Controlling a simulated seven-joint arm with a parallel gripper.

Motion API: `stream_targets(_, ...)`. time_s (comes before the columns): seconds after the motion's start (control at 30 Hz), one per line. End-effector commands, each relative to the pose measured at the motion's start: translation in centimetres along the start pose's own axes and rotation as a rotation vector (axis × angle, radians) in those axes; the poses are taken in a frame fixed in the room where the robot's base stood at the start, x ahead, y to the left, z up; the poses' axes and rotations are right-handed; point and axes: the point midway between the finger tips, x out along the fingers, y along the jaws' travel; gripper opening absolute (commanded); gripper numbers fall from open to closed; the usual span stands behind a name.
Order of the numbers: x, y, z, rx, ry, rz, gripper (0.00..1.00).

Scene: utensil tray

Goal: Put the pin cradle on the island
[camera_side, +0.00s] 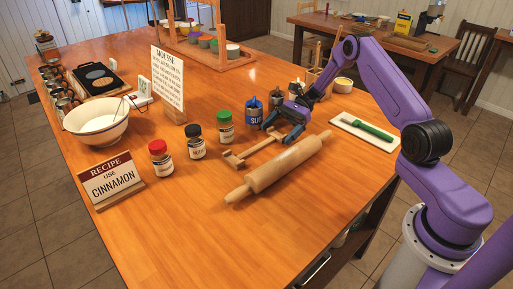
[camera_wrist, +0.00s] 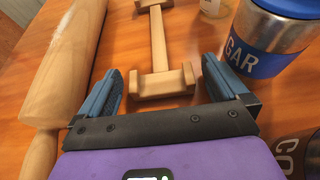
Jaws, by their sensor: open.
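The pin cradle (camera_side: 250,149) is a pale wooden bar with a notched block at each end. It lies on the wooden island top (camera_side: 330,190), beside the rolling pin (camera_side: 280,167). My gripper (camera_side: 281,131) is open at the cradle's right end in the side view. In the wrist view, the cradle (camera_wrist: 158,42) runs away from my gripper (camera_wrist: 163,72), its near end block appearing between the two blue fingers. The fingers are not closed on it. I cannot tell whether a finger touches it or how high the tips are.
The blue-banded sugar canister (camera_side: 254,115) stands close behind my gripper and at the right in the wrist view (camera_wrist: 268,38). Spice jars (camera_side: 196,142) stand to the left. The front island top is clear.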

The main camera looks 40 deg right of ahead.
Motion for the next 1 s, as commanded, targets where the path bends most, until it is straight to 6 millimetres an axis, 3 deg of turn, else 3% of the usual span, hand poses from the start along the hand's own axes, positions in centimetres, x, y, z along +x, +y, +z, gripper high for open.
stream_targets(0.27,0.2,0.0,0.0,0.000,0.000,0.000,0.97)
stream_targets(0.43,0.2,0.0,0.0,0.000,0.000,-0.001,0.41)
stream_targets(0.5,0.2,0.0,0.0,0.000,-0.001,-0.001,0.36)
stream_targets(0.77,0.1,0.0,0.2,-0.001,-0.001,-0.001,0.35)
stream_targets(1.0,-0.6,-0.1,1.9,-0.004,0.001,-0.002,0.35)
